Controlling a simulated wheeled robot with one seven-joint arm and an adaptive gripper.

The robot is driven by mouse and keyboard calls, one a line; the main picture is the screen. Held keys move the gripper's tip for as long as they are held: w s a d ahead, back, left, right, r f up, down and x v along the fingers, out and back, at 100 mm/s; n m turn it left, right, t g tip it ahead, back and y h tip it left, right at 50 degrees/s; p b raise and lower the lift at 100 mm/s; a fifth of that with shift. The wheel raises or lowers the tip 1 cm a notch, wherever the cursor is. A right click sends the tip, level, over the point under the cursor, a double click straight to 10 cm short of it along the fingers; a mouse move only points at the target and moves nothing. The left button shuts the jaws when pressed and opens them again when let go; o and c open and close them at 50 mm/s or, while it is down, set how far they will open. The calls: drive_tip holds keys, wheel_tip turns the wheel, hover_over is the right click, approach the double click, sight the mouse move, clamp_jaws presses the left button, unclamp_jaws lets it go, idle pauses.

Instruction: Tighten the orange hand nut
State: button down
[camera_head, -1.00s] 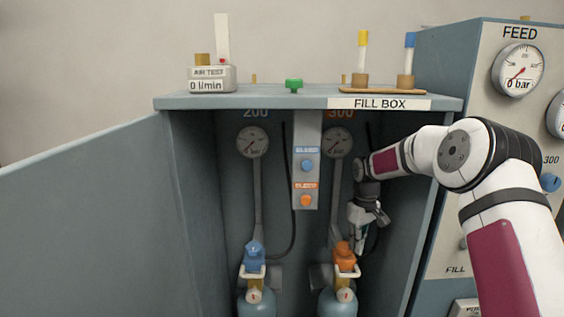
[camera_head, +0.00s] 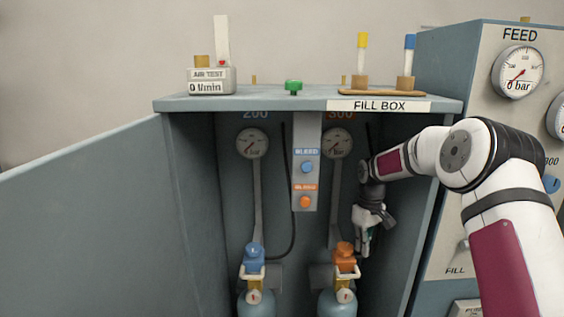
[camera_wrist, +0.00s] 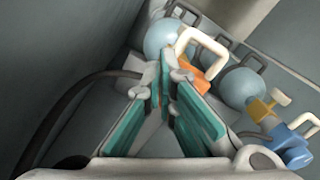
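The orange hand nut (camera_head: 345,252) sits on top of the right cylinder's valve inside the fill box. In the wrist view the orange nut (camera_wrist: 193,77) shows just beyond and right of the fingertips, with a pale loop handle (camera_wrist: 205,46) beside it and the fingers partly hiding it. My gripper (camera_head: 365,250) hangs inside the box, just right of the nut and apart from it. In the wrist view my gripper's (camera_wrist: 172,72) teal-padded fingers converge, with tips close together and nothing seen between them.
A blue hand nut (camera_head: 254,256) sits on the left cylinder. Hoses and two gauges (camera_head: 253,143) line the back. The box's right wall (camera_head: 420,215) is close to my arm. The open door (camera_head: 90,215) is at left; the feed panel (camera_head: 490,150) is at right.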

drive_tip(key=r, duration=0.3)
drive_tip(key=r+p, duration=0.1)
drive_tip(key=r, duration=0.1)
drive_tip(key=shift+w+a+r, duration=0.1)
drive_tip(key=shift+w+a, duration=0.05)
drive_tip(key=shift+a, duration=0.2)
wheel_tip(320, 180, down, 6)
drive_tip(key=a+n, duration=0.1)
drive_tip(key=n, duration=0.5)
drive_tip(key=shift+s+a+p, duration=0.3)
drive_tip(key=shift+s+p, duration=0.1)
